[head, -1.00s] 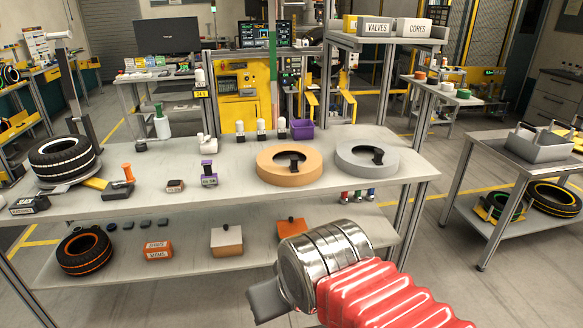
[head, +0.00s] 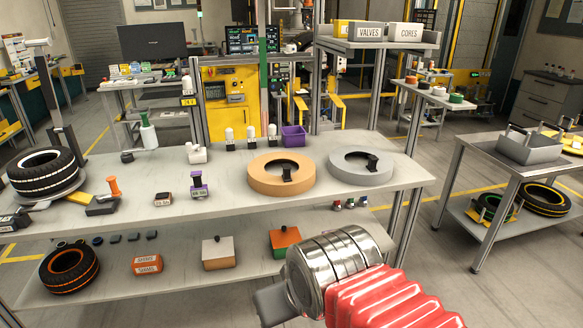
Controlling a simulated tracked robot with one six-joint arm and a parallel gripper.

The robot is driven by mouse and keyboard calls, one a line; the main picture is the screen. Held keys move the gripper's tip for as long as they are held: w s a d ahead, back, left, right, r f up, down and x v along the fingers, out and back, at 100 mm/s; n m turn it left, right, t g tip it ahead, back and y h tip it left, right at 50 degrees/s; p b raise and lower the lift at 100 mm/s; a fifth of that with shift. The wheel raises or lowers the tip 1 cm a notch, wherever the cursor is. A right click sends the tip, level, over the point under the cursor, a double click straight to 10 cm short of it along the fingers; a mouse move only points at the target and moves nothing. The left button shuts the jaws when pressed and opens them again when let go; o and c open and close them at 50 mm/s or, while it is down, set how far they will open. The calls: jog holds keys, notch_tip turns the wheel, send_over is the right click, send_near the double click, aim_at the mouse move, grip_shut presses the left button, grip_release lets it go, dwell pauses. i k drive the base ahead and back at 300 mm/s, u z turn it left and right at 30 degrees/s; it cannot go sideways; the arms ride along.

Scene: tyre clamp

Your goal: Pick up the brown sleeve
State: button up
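A tan-brown ring (head: 281,189) lies flat on the workbench, right of its middle, with a small black piece at its centre. It is the only clearly brown sleeve-like thing in view, but I cannot tell for sure that it is the sleeve. My gripper (head: 270,305) is at the bottom of the head view, in front of the bench and apart from the ring. Its dark grey end points left and is partly hidden by the silver wrist, so its opening does not show. I see nothing held in it.
A similar grey ring (head: 362,178) lies right of the tan one. A purple bin (head: 293,136) and white-topped bottles stand behind. A tyre (head: 42,173) sits at the bench's left end. Boxes, such as an orange-and-green one (head: 285,243), stand on the lower shelf.

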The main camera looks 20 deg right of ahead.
aim_at(287, 185)
jog(key=z, duration=0.25)
jog(key=i, duration=1.8)
jog(key=u, duration=0.4)
